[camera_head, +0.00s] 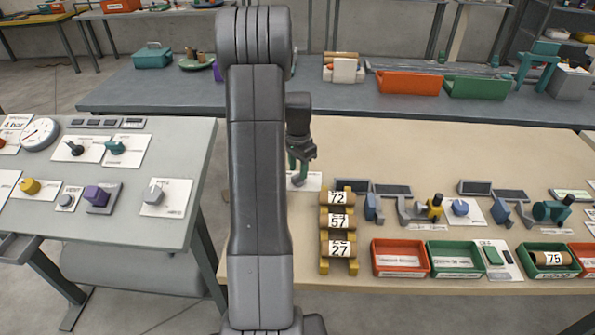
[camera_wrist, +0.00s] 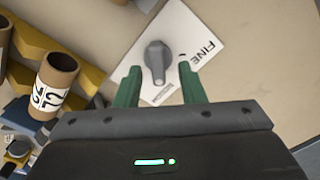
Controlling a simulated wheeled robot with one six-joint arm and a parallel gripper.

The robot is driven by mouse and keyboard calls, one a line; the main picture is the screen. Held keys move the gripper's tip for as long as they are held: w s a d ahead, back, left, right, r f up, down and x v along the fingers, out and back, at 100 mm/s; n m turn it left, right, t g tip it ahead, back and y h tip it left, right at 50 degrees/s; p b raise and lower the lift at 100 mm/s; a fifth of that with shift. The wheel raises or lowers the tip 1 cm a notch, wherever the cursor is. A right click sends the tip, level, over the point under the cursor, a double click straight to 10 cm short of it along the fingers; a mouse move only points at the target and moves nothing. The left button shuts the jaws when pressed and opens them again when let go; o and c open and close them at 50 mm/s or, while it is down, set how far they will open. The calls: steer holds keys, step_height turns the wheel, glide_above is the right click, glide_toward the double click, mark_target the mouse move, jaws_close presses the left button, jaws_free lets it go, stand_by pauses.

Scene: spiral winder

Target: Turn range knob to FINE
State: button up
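The range knob (camera_wrist: 157,62) is a grey knob with a pointer, on a white plate (camera_wrist: 190,40) in the wrist view. The plate carries the word FINE to the right of the knob. The knob's narrow end points down in the picture, between the two fingers. My gripper (camera_wrist: 158,75) is open, with its green fingers on either side of the knob and a gap on each side. In the head view my gripper (camera_head: 299,172) hangs over a white plate (camera_head: 313,181) behind the numbered tubes, partly hidden by my arm. I cannot tell the exact height of the fingers above the plate.
Cardboard tubes marked 72 (camera_head: 338,198), 57 (camera_head: 337,220) and 27 (camera_head: 338,249) lie on yellow holders. One tube (camera_wrist: 55,80) and the yellow holders are left of the fingers in the wrist view. Red (camera_head: 400,274) and green bins stand at the front edge. Bare tabletop lies behind the plate.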

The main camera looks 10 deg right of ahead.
steer(key=shift+s+f, duration=0.15)
steer(key=shift+f, duration=0.8)
jaws_close()
